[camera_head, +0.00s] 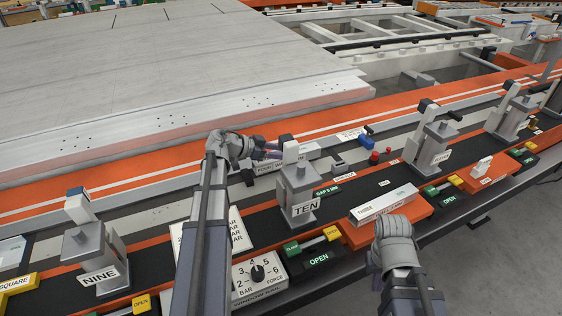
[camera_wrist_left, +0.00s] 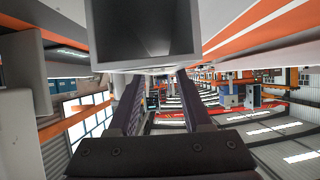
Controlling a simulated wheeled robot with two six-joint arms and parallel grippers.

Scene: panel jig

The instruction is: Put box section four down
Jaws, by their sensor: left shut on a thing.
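Box section four is a pale bar (camera_head: 280,164) with a label starting "FOUR", lying along the jig behind clamp post TEN (camera_head: 298,190). In the left wrist view, the two dark fingers (camera_wrist_left: 162,100) reach up to the bar's open, hollow grey end (camera_wrist_left: 145,30). The head view does not show clearly whether the bar touches the rail below. My right gripper (camera_head: 393,226) is just in front of the box labelled THREE (camera_head: 385,205); its fingers are hidden, so its opening does not show.
Clamp post NINE (camera_head: 92,250) stands at left and two more posts stand at right. A control panel with a dial (camera_head: 258,274) and green OPEN switches line the front edge. A red knob (camera_head: 374,158) and a blue block (camera_head: 367,143) sit right of the bar. A large panel (camera_head: 180,70) lies behind.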

